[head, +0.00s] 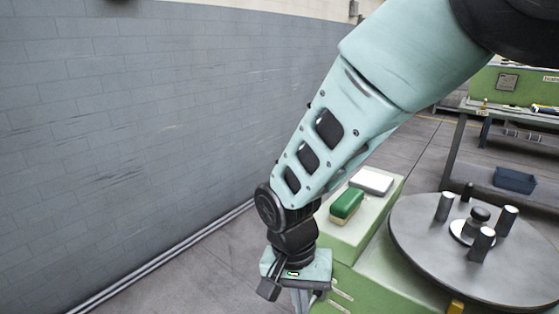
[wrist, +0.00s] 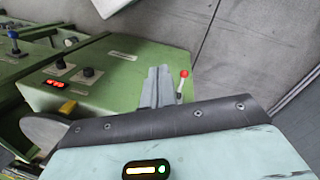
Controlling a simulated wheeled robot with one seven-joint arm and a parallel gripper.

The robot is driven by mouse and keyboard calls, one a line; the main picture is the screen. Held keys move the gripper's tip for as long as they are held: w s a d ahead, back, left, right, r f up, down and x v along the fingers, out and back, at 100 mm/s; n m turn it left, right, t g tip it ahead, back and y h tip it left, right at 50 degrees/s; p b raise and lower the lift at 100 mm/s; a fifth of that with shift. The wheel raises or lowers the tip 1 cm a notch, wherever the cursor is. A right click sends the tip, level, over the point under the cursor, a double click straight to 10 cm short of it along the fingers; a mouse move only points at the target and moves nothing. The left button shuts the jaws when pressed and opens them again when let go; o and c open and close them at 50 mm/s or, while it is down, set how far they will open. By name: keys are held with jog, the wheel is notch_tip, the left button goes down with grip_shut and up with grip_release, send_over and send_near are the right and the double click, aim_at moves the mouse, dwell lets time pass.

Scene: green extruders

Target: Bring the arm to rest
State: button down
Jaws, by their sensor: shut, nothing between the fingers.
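My arm reaches down from the upper right in the head view, with its pale teal casing in front of the wall. My gripper (head: 302,300) hangs at the bottom centre, pointing down beside the green machine, and the picture's lower edge cuts off its tips. In the wrist view the grey fingers (wrist: 156,88) show past the dark edge of my wrist casing. They are together, with nothing held between them.
A green machine (head: 373,285) carries a round grey plate (head: 420,235) with upright cylinders. A green-and-tan block (head: 346,205) and a white-topped one (head: 371,181) stand nearby. A blue bin (head: 515,180) lies right. A grey wall (head: 130,130) stands left. A red-knobbed lever (wrist: 183,75) is close by.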

jog(key=s+d+r+n+y+p, duration=0.1)
jog(key=s+d+r+n+p, duration=0.1)
jog(key=s+d+r+n, duration=0.3)
jog(key=s+d+r+n+t+y+p, duration=0.1)
jog(key=s+d+r+n+p, duration=0.2)
jog(key=s+d+r+n, duration=0.2)
jog(key=s+r, duration=0.3)
jog(key=r, duration=0.2)
jog(key=shift+s+d+r, duration=0.15)
jog(key=shift+s, duration=0.1)
